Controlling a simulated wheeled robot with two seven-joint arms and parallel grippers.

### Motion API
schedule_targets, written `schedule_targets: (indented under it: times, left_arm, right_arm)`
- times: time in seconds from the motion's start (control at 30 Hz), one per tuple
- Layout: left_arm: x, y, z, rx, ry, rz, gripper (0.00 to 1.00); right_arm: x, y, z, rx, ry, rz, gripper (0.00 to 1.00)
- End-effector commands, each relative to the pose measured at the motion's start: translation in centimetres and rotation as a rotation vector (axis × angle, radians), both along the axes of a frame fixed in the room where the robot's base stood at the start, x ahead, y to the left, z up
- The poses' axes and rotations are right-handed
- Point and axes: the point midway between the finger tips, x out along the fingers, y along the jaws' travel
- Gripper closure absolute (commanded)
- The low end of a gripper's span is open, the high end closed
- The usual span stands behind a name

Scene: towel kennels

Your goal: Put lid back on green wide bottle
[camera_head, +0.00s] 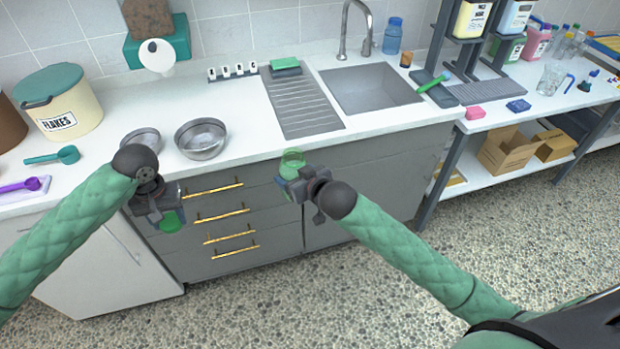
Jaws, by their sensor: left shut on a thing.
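My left gripper (168,218) is shut on a small bright green piece, which looks like the lid (172,222). It is in front of the drawers, below the counter edge. My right gripper (296,186) is in front of the cabinet, at the counter's front edge. It holds the see-through green wide bottle (291,160), whose upper part shows above the gripper. The gripper hides the bottle's lower part. The lid and the bottle are well apart, the lid lower and to the left.
Two metal bowls (202,140) stand near the counter's front edge. A flakes tub (62,108) and a teal scoop (55,156) are at the left. The sink (368,90) is behind the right gripper. The drawers' brass handles (228,216) stick out near the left gripper.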

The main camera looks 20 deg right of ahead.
Motion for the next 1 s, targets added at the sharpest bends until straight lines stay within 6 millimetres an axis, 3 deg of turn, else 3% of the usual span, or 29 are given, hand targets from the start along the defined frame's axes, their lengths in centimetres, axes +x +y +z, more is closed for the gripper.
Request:
schedule_targets:
  times: [0.6,1.0]
  left_arm:
    - [0.0,0.0,0.0,0.0,0.0,0.0,0.7]
    - [0.0,0.0,0.0,0.0,0.0,0.0,0.7]
  right_arm:
    - [4.1,6.3,0.8,0.0,-0.002,0.287,0.71]
    - [4.8,7.4,0.8,0.0,-0.001,0.342,0.71]
